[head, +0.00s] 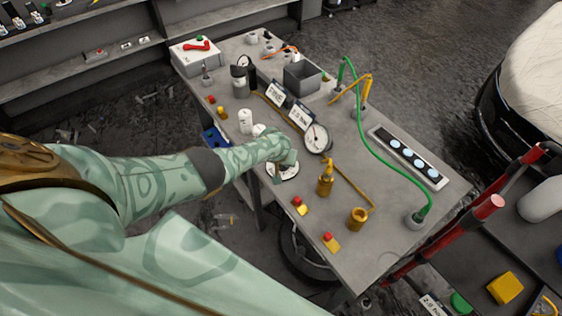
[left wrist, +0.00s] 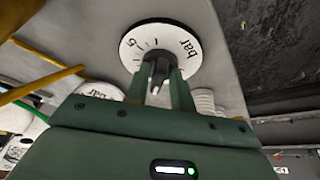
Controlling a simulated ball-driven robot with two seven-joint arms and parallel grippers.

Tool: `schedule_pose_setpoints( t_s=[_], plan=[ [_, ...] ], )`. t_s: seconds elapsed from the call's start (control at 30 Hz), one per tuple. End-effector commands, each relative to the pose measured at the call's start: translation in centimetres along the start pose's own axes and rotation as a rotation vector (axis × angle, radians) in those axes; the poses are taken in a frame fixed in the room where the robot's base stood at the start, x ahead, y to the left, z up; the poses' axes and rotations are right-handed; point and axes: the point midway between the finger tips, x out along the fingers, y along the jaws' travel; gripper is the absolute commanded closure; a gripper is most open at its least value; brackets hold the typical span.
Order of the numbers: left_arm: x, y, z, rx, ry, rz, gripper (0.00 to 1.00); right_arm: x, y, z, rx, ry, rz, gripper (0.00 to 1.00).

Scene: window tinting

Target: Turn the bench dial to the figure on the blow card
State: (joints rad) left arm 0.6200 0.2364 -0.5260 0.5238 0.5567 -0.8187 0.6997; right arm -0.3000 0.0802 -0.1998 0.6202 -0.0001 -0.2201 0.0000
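The bench dial (head: 289,174) is a white round plate near the bench's front left edge, partly covered by my left gripper (head: 284,160). In the left wrist view the dial (left wrist: 190,62) shows a printed scale, "bar" and a figure that looks like 5. Its black knob (left wrist: 160,66) stands between my two left fingertips (left wrist: 161,76), which appear closed on it. The pointer's exact setting is hard to read. Two small cards stand on the bench, one reading "PANE" (head: 277,94) and one with small print (head: 300,115). My right gripper is not in view.
A round gauge (head: 317,139) stands right of the dial. A brass bottle (head: 325,180), a brass cup (head: 358,218) and red-and-yellow buttons (head: 331,243) are in front. A green hose (head: 378,160) arches over the bench. A red-railed cart (head: 470,222) stands at right.

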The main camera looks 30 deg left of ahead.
Motion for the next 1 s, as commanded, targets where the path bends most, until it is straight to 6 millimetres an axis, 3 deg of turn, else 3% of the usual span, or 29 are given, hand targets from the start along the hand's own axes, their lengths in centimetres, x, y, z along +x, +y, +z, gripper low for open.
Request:
schedule_pose_setpoints(
  t_s=[0.3, 0.47, 0.67, 0.8, 1.0],
  plan=[
    [-0.1, 0.0, 0.0, 0.001, 0.000, 0.000, 0.65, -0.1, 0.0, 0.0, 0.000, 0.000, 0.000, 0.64],
    [-1.4, 0.0, -0.2, 0.002, 0.001, 0.001, 0.65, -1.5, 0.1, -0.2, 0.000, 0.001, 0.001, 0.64],
    [-5.7, 0.0, -0.3, 0.002, 0.000, 0.001, 0.65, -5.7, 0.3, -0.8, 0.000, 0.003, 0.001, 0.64],
    [-9.7, -0.1, -0.4, 0.002, 0.001, 0.001, 0.65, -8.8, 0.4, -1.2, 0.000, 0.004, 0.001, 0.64],
    [-14.0, 0.0, -0.1, 0.001, 0.001, 0.002, 0.65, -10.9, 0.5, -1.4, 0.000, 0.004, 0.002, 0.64]
  ],
)
